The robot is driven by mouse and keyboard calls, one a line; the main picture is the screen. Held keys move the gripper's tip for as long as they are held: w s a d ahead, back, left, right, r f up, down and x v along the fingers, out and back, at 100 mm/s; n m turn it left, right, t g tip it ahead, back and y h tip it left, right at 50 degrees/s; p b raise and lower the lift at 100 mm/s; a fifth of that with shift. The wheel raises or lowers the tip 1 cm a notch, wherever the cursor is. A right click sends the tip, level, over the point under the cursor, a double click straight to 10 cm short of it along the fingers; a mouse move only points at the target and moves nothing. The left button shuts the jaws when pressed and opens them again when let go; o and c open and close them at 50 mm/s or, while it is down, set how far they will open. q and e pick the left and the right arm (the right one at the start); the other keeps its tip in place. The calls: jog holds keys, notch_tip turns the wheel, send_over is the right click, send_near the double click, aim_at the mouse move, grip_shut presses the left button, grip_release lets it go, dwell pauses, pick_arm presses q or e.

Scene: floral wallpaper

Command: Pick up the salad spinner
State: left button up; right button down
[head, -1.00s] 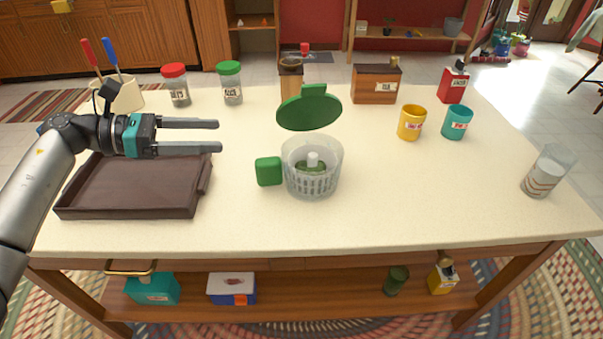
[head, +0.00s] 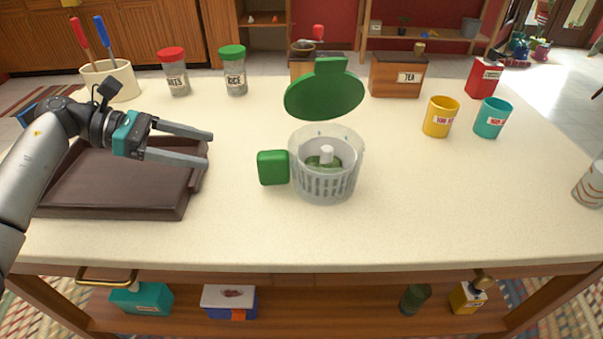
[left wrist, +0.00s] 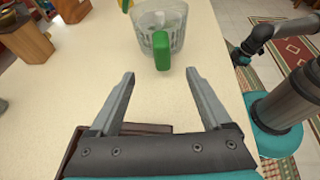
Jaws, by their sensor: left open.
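The salad spinner (head: 325,185) stands upright on the counter, a clear bowl with a basket inside. Its green lid (head: 325,95) is raised above the bowl, and a green handle block (head: 273,167) sticks out on its left side. In the left wrist view the clear bowl (left wrist: 168,20) is at the top, with the green handle (left wrist: 162,50) pointing toward my gripper. My left gripper (head: 210,149) is open and empty, left of the handle and above the tray, apart from the spinner. It also shows in the left wrist view (left wrist: 168,75). My right gripper is not in view.
A dark brown tray (head: 115,212) lies under my left gripper. Yellow (head: 438,120) and teal (head: 491,122) mugs stand to the right. Jars, a utensil crock (head: 112,80) and a tea box (head: 397,78) line the back. The counter between tray and spinner is clear.

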pick_arm(q)
jog(key=b, duration=0.2)
send_near(278, 164)
jog(key=w+d+f, duration=0.2)
jog(key=d+f, duration=0.1)
jog(key=shift+w+f, duration=0.2)
jog(key=shift+f, duration=0.15)
jog(key=shift+r+b+x, duration=0.15)
jog(key=shift+b+x, duration=0.25)
jog(key=shift+x, duration=1.15)
jog(key=shift+r+b+x, duration=0.15)
jog(key=shift+b+x, duration=0.25)
jog(key=shift+x, duration=1.2)
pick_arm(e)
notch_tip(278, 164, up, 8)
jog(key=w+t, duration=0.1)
pick_arm(q)
jog(key=shift+s+d, duration=0.1)
jog(key=shift+d, duration=0.05)
grip_shut()
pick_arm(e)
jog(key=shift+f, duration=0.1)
pick_arm(q)
jog(key=shift+r, duration=0.1)
